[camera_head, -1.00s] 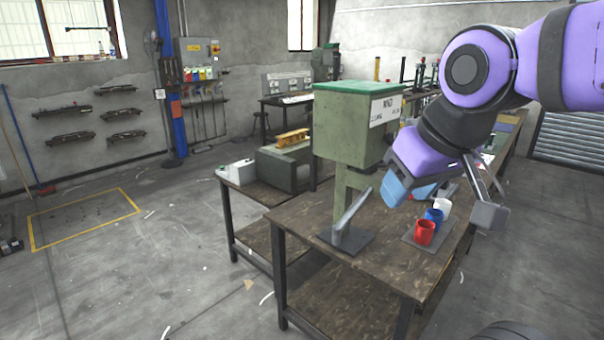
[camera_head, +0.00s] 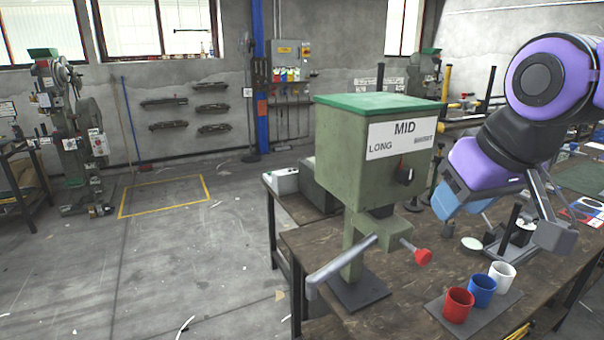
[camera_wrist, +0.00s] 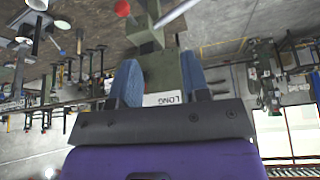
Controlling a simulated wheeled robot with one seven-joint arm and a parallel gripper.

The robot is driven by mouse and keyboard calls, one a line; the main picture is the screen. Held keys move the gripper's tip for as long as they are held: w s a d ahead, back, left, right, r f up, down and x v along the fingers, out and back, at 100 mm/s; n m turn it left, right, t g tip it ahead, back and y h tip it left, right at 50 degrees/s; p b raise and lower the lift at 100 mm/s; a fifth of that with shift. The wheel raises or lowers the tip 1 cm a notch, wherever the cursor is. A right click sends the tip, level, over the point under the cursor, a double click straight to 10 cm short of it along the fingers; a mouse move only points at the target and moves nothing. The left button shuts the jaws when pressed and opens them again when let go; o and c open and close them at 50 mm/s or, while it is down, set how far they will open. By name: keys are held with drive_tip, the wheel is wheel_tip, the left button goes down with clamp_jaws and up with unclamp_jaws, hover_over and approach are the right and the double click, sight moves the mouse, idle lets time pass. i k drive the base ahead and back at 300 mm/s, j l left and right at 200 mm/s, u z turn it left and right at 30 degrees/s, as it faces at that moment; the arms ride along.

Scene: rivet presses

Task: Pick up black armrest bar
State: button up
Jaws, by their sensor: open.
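No single thing is clearly the black armrest bar. Several long dark bar-like pieces (camera_head: 211,108) are fixed in two columns on the far grey wall in the head view, too small to tell in detail. My gripper (camera_head: 500,215) is at the right of the head view, above the workbench and right of the green press, far from the wall pieces. In the wrist view my gripper (camera_wrist: 160,82) shows two blue-padded fingers spread apart with nothing held between them.
The green press (camera_head: 375,150), marked MID, stands on the wooden workbench (camera_head: 420,270) with a grey lever and red knob. Red, blue and white cups (camera_head: 482,290) stand on a dark mat. Open floor with a yellow-outlined rectangle (camera_head: 165,195) lies at left. Another press (camera_head: 75,145) stands far left.

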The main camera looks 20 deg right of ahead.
sight(516, 243)
drive_tip(key=i+l, duration=0.1)
drive_tip(key=l, duration=1.55)
drive_tip(key=i+l, duration=0.15)
drive_tip(key=l, duration=1.55)
drive_tip(key=i+l, duration=0.15)
drive_tip(key=l, duration=0.65)
